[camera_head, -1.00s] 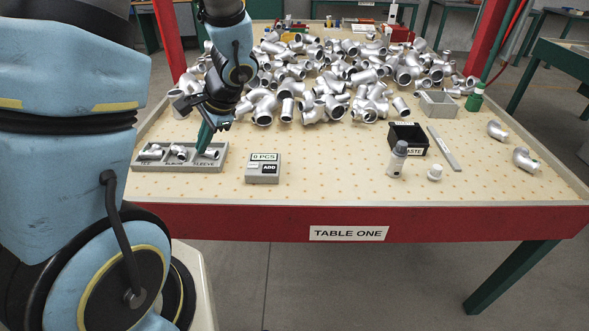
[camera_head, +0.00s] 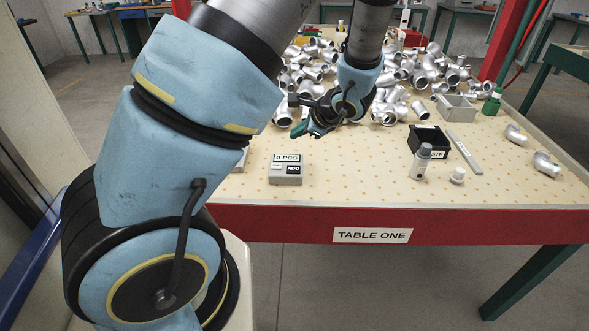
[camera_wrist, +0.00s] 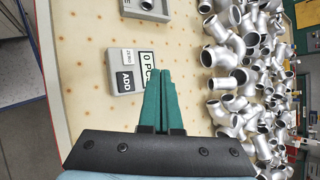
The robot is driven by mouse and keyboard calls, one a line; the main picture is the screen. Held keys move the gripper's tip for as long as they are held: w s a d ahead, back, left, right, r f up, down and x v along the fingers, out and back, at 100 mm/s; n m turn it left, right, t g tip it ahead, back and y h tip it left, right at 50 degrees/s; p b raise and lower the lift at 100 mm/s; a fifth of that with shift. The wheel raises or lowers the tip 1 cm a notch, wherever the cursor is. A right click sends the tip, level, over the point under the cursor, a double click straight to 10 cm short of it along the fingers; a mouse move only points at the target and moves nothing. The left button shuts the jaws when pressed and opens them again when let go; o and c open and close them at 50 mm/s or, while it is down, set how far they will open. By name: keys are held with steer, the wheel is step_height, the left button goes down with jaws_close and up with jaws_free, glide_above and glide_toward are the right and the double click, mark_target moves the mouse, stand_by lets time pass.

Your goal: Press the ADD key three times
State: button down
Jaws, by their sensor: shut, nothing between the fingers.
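The grey counter box (camera_head: 286,170) stands near the table's front edge, with a display reading "0 PCS" and a black ADD key (camera_head: 293,168) at its right. In the wrist view the box (camera_wrist: 121,57) lies just beyond and left of the fingers, its ADD key (camera_wrist: 125,81) clear and the display partly covered by them. My gripper (camera_head: 299,133) is shut and empty, above the table and behind the box in the head view. Its green fingers (camera_wrist: 160,72) lie together in the wrist view and appear apart from the key.
A pile of silver pipe fittings (camera_head: 425,75) fills the back.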

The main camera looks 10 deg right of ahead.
steer(key=b, duration=0.5)
glide_above(297, 170)
step_height(297, 170, down, 8)
steer(key=shift+s+r, duration=0.1)
steer(key=shift+r, duration=0.05)
steer(key=shift+f+b, duration=0.55)
steer(key=shift+b, duration=0.25)
steer(key=shift+f, duration=0.15)
stand_by(1.0)
steer(key=shift+f+b, duration=0.3)
steer(key=shift+b, duration=0.35)
steer(key=shift+f+b, duration=0.35)
steer(key=shift+b, duration=0.1)
stand_by(0.4)
steer(key=shift+r, duration=0.15)
steer(key=shift+r+p, duration=0.45)
steer(key=shift+r, duration=0.2)
steer(key=shift+r, duration=0.1)
steer(key=shift+r+p, duration=1.7)
steer(key=shift+r, duration=0.7)
